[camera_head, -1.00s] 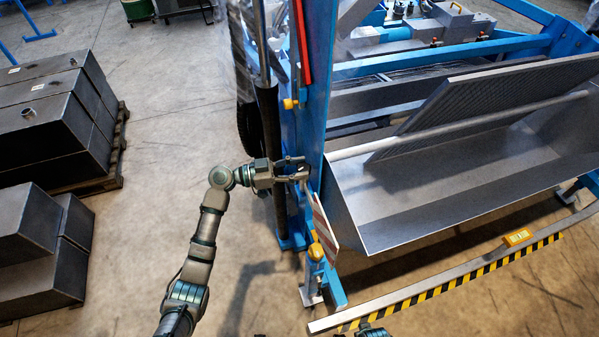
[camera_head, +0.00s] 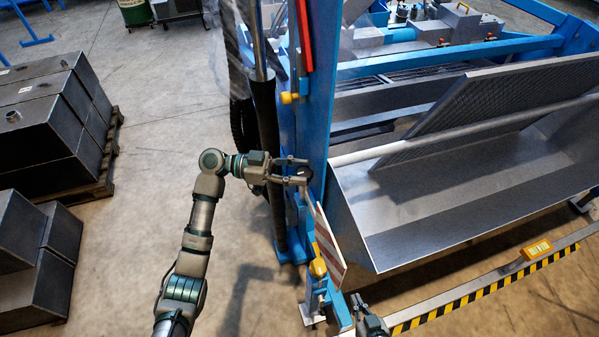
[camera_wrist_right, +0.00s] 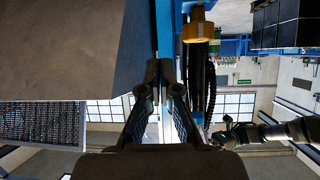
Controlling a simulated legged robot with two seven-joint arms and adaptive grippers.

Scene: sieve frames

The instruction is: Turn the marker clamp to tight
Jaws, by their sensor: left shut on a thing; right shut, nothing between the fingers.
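My left gripper (camera_head: 304,171) is at the blue post, shut on a small dark part at the top of the striped marker's mount. This appears to be the marker clamp; the fingers largely hide it, and its turn position cannot be read. The red-and-white striped marker plate (camera_head: 331,250) hangs tilted just below. A yellow knob (camera_head: 317,268) sits beside the plate. My right gripper (camera_head: 357,303) is low, right of the plate's lower end, shut and empty. Its closed fingertips (camera_wrist_right: 166,88) show in the right wrist view, apart from a yellow knob (camera_wrist_right: 198,31).
The blue post (camera_head: 316,120) carries another yellow knob (camera_head: 289,98). A metal trough (camera_head: 430,205) with a tilted sieve screen (camera_head: 480,105) stands to the right. A yellow-black striped rail (camera_head: 480,302) crosses the lower right. Dark boxes (camera_head: 45,150) stand left; floor between is clear.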

